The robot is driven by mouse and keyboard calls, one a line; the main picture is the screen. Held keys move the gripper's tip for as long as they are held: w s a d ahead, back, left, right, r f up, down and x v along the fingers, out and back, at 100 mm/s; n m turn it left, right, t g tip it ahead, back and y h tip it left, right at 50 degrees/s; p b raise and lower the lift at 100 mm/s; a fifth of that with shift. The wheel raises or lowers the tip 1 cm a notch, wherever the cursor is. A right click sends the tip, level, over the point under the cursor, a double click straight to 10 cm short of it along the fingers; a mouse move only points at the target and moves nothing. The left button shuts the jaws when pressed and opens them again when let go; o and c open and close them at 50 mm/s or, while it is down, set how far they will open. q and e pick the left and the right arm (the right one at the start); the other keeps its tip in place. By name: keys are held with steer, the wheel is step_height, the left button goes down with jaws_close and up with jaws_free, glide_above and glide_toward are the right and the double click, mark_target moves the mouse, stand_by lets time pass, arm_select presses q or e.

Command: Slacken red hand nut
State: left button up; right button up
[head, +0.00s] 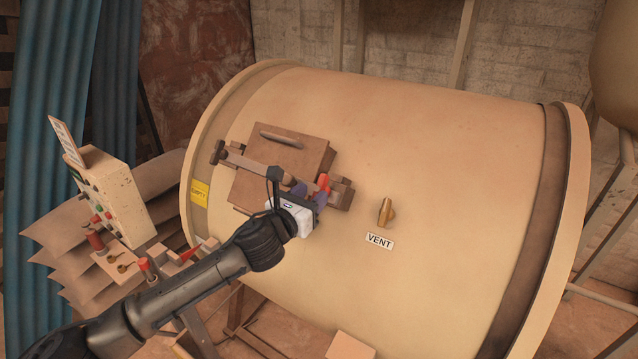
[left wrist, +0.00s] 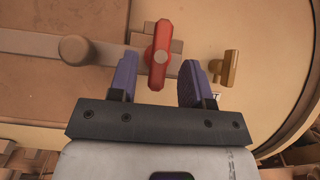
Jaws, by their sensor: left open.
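The red hand nut (head: 323,182) sits at the right end of the clamp bar (head: 258,164) across the brown hatch on the big drum. In the left wrist view the red hand nut (left wrist: 160,55) is a long bar shape, upright in the picture. My left gripper (head: 308,190) is at the nut, partly covering its lower side. In the left wrist view my left gripper (left wrist: 156,76) is open, with one purple finger on each side of the nut's lower end. Gaps show between the nut and both fingers. My right gripper is not in view.
A brass vent handle (head: 385,212) stands on the drum right of the nut, above a VENT label (head: 380,241). It is close to the right finger in the wrist view (left wrist: 230,68). A control box (head: 115,195) and several small levers stand at the left.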

mark_target(317, 190)
arm_select(q)
steer(key=shift+p+x, duration=0.35)
steer(key=shift+x, duration=1.55)
jaws_close()
